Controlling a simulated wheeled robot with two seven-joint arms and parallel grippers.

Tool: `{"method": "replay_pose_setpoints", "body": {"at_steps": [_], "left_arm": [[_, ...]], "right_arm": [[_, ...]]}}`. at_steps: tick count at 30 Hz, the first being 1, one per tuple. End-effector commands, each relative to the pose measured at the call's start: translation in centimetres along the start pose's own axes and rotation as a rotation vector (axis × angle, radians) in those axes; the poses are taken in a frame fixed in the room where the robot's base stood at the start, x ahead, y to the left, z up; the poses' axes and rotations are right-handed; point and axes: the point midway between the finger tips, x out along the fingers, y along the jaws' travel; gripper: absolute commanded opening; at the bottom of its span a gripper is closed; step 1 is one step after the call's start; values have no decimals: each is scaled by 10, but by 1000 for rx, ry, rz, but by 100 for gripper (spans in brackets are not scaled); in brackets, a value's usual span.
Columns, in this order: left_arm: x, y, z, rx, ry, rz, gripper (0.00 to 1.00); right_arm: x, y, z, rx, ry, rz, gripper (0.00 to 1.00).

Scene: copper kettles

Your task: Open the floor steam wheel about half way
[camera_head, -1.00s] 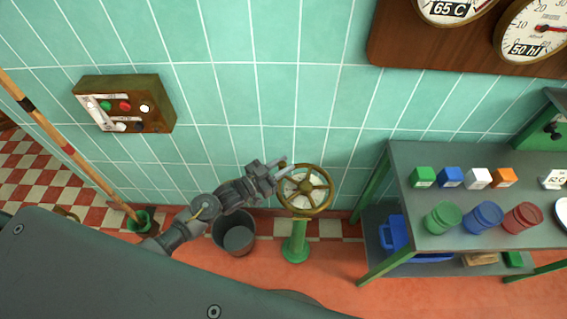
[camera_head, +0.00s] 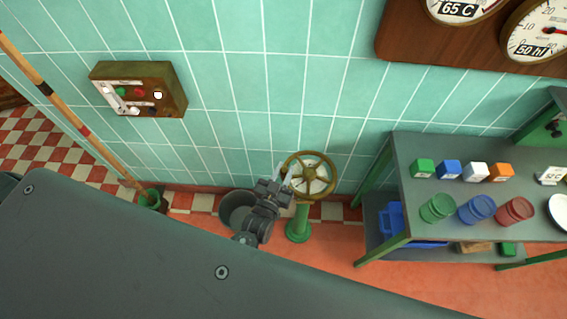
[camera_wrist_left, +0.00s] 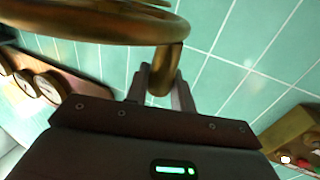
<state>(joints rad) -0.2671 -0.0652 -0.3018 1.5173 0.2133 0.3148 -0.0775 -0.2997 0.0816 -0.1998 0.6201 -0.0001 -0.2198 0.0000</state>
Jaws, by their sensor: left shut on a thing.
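The floor steam wheel is a brass handwheel (camera_head: 333,182) with spokes on a green pedestal (camera_head: 298,228) in front of the tiled wall. A pale dial face shows behind its spokes. My left gripper (camera_head: 285,181) is at the left side of the rim in the head view. In the left wrist view, the brass rim (camera_wrist_left: 90,30) crosses the top, and a short brass peg (camera_wrist_left: 166,65) from it sits between the fingers of my left gripper (camera_wrist_left: 161,88), which is shut on it. My right gripper is not in view.
A green shelf table (camera_head: 425,153) with coloured boxes and cups stands at the right. A switch box (camera_head: 172,90) and gauges (camera_head: 540,28) hang on the wall. A long pole (camera_head: 70,118) leans at the left.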

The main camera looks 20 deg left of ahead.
Motion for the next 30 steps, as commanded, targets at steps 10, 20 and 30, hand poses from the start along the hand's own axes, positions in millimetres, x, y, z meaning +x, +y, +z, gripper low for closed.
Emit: {"method": "replay_pose_setpoints", "body": {"at_steps": [10,20,30], "left_arm": [[-18,24,1,-6,-5,14,0],[-24,38,0,-10,-3,19,0],[-24,39,-1,-9,1,16,0]], "right_arm": [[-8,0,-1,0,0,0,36],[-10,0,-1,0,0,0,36],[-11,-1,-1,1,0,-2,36]]}}
